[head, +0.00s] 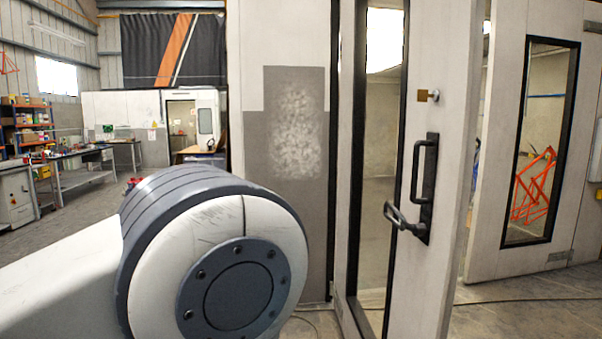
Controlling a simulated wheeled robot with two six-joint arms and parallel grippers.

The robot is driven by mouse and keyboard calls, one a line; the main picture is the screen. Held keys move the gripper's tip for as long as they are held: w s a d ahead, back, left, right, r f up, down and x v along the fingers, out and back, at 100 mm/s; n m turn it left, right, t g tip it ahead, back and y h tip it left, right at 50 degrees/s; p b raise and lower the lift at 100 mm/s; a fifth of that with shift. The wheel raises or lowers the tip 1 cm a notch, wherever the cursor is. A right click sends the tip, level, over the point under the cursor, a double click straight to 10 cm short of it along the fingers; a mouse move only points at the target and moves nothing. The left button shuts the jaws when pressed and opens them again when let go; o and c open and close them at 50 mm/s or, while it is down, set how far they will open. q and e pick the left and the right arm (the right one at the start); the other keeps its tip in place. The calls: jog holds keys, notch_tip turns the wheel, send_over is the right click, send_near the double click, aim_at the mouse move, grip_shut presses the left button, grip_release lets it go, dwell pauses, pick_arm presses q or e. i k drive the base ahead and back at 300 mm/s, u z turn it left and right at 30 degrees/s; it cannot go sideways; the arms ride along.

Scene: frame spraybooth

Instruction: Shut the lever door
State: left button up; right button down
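The lever door (463,150) is a tall white panel with a narrow dark-framed window, standing upright in the right half of the head view. It looks ajar, with its edge turned toward me and a room visible past it. A black handle plate (427,180) with a vertical pull is on its face. A lever handle (402,218) sticks out at the plate's lower part. A small round knob with a brass-coloured plate (427,96) is above. A large white and grey joint of my arm fills the lower left. Neither gripper shows.
A white wall panel with a scuffed grey patch (300,150) stands left of the door. Another white panel with a window (545,140) is at the right, with an orange frame (535,185) seen through it. Shelves and a workbench (85,175) are far left. A cable (530,300) lies on the floor.

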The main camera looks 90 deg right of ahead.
aim_at(443, 40)
jog(key=z, duration=3.1)
jog(key=i, duration=0.5)
jog(key=z, duration=1.55)
jog(key=k, duration=0.75)
jog(key=u, duration=1.4)
jog(key=i, duration=0.5)
